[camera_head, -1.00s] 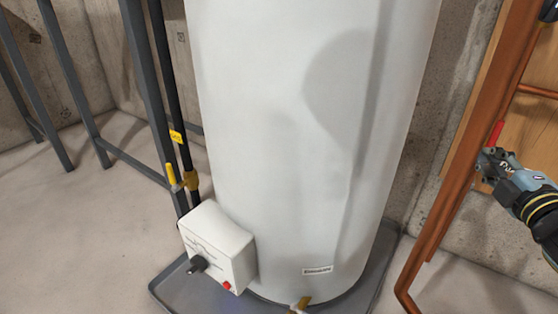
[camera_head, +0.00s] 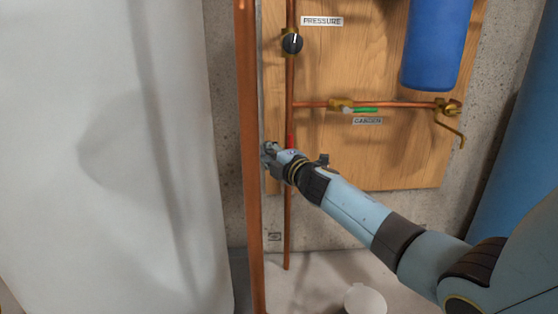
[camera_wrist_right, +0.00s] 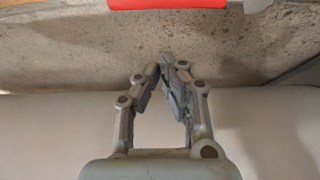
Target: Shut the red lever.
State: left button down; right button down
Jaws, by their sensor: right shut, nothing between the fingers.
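The red lever (camera_head: 290,140) shows as a short upright red piece along the thin vertical copper pipe, just above my right gripper. Its lower part looks hidden behind the gripper. My right gripper (camera_head: 267,152) reaches in from the lower right, its tips by the thick copper pipe. In the right wrist view the right gripper (camera_wrist_right: 163,66) has its fingertips together with nothing between them. The red lever (camera_wrist_right: 165,4) lies across the top edge there, apart from the fingertips and partly cut off. My left gripper is not in view.
A thick copper pipe (camera_head: 249,180) stands left of the lever, beside the white tank (camera_head: 110,160). The wooden panel (camera_head: 390,165) carries a black knob (camera_head: 292,42), a green-handled valve (camera_head: 362,109) and a blue cylinder (camera_head: 438,40). A blue tank stands at right.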

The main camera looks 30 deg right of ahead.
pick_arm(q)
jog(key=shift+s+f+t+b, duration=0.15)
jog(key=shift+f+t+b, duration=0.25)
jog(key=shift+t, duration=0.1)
pick_arm(e)
jog(key=d, duration=0.2)
jog(key=s+d, duration=0.1)
jog(key=d, duration=0.1)
jog(key=shift+s+d, duration=0.1)
jog(key=shift+s, duration=0.05)
